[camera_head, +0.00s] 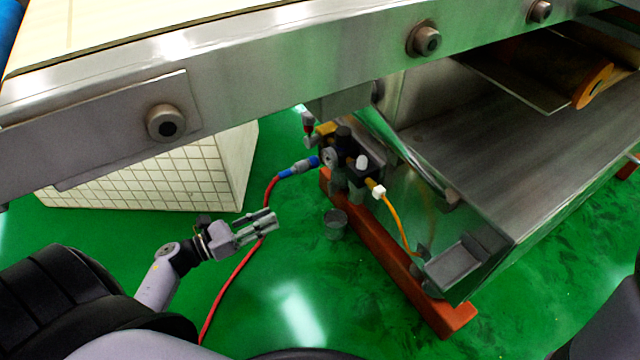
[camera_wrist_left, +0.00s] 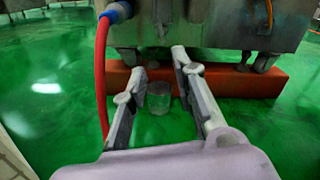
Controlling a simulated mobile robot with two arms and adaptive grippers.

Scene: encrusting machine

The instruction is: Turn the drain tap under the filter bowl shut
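The air filter and regulator unit (camera_head: 345,155), with a round gauge (camera_head: 329,157), hangs beneath the steel machine frame in the head view. The filter bowl and its drain tap are too small and dark to make out clearly; dark parts show below the unit. My left gripper (camera_head: 274,220) is left of and nearer than the unit, apart from it. In the left wrist view its two fingers (camera_wrist_left: 158,63) are spread with nothing between them. A clear cup (camera_head: 336,223) stands on the floor below the unit; it also shows beyond the fingers in the wrist view (camera_wrist_left: 158,98). My right gripper is not in view.
A red hose (camera_head: 270,195) with a blue fitting (camera_head: 297,167) runs behind my left gripper to the unit. An orange-red beam (camera_head: 400,265) lies beside the cup. A steel rail (camera_head: 300,70) crosses above. A white tiled block (camera_head: 190,170) stands left.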

